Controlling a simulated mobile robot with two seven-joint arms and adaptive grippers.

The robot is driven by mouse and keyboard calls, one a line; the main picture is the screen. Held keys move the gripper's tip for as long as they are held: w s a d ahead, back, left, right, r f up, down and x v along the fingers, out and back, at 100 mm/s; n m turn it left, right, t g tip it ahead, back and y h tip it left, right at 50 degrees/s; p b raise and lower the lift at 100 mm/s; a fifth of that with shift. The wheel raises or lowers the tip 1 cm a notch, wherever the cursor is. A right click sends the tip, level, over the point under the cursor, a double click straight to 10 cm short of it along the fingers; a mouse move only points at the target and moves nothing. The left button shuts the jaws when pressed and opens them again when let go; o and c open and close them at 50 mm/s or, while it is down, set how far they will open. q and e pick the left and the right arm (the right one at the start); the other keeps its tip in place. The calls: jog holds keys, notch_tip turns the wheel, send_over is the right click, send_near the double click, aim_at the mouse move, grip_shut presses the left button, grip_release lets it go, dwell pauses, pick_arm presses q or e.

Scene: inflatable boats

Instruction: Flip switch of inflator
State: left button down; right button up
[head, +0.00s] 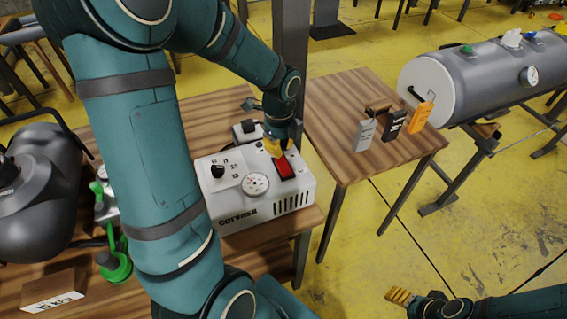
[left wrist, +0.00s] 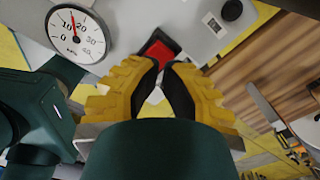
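The inflator is a white box (head: 236,201) with "Corvasa" lettering, a round gauge (head: 256,184), a black knob and a red switch (head: 284,168) on top. In the left wrist view the red switch (left wrist: 160,46) sits in a black frame just past the fingertips. My left gripper (head: 273,148) is above the inflator, close to the switch. Its yellow fingers (left wrist: 161,68) meet at the tips with nothing between them. I cannot tell whether they touch the switch. My right gripper (head: 400,296) is at the bottom right, away from the inflator, its fingers too small to judge.
The inflator stands on a wooden table beside a black machine (head: 40,180), a green-handled item (head: 117,262) and a wooden block (head: 52,289). A second table (head: 350,110) holds several tags. A grey tank (head: 480,75) is at the right. Yellow floor lies between.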

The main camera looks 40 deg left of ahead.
aim_at(280, 159)
pick_arm(q)
jog(key=shift+f+b, duration=1.25)
jog(key=shift+f, duration=0.65)
dwell(0.9)
notch_tip(280, 159, up, 3)
jog(key=p, duration=0.2)
jog(key=shift+p, duration=0.35)
jog(key=shift+r+p, duration=1.9)
jog(key=shift+r, duration=0.2)
jog(key=shift+f, duration=0.1)
